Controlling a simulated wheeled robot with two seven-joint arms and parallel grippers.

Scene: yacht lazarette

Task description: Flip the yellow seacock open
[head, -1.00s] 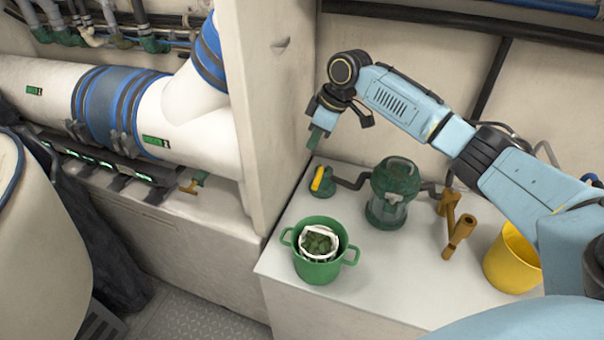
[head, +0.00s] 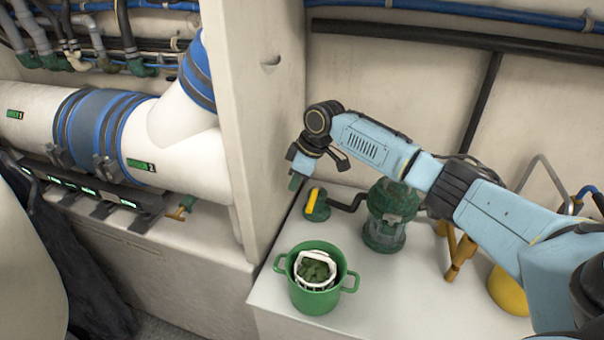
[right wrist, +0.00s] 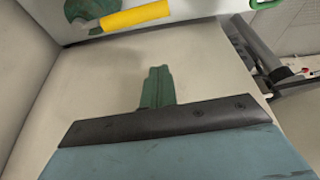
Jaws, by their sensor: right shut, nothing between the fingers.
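The seacock has a yellow handle (head: 311,200) on a green body (head: 319,212) and sits at the back left of the white bench top, by the bulkhead. A dark pipe runs from it to the right. In the right wrist view its yellow handle (right wrist: 137,16) lies near the top edge, with part of the green body (right wrist: 84,9) left of it. My right gripper (head: 294,183) is shut and empty, just left of and slightly above the handle in the head view. Its green fingers (right wrist: 157,87) are together in the wrist view, with a visible gap to the handle. My left gripper is out of view.
A green strainer housing (head: 388,215) stands right of the seacock, partly behind my arm. A green pot (head: 317,297) with a white basket stands in front. Orange-brown valve handles (head: 459,258) and a yellow bucket (head: 508,292) are at the right. The bulkhead (head: 268,120) rises close left.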

